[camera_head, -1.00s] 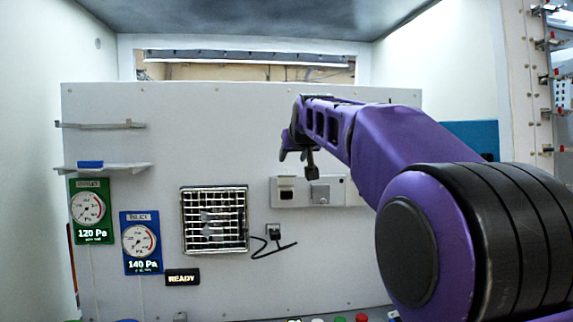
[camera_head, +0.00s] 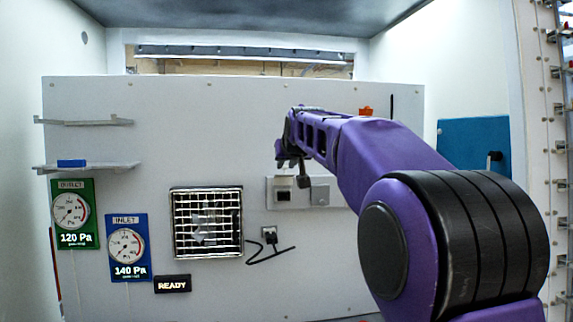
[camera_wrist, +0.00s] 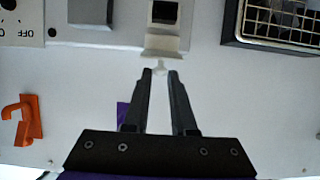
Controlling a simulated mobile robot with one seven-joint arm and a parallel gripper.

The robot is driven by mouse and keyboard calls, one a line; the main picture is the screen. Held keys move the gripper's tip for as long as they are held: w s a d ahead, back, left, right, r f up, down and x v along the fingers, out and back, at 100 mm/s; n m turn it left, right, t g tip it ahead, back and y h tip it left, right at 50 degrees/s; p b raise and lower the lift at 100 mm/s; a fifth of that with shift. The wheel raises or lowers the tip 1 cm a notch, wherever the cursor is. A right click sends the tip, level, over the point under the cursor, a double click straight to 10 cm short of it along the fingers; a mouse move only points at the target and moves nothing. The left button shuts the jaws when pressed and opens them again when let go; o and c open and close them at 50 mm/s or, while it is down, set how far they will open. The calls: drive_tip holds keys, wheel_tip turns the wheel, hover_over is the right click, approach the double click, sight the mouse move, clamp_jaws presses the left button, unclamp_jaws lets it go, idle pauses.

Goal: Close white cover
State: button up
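In the wrist view, the white cover (camera_wrist: 162,45) is a light flap standing open from a socket with a dark square opening (camera_wrist: 164,12). A small pale tab is at its near edge. My gripper (camera_wrist: 160,73) is open, with its two fingertips either side of that tab; I cannot tell whether they touch it. In the head view, my gripper (camera_head: 292,162) is in front of the wall, just above the socket plate (camera_head: 300,202). The socket opening (camera_head: 283,196) shows there, but the cover is hard to make out.
A closed grey cover (camera_head: 319,196) is beside the socket. A metal grille (camera_head: 207,222) and a plug with a black cable (camera_head: 269,236) are to the left. An orange hook (camera_wrist: 29,120) is on the wall. Gauges (camera_head: 72,212) and shelves (camera_head: 88,168) are farther left.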

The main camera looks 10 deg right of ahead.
clamp_jaws()
drive_tip(key=shift+f, duration=0.1)
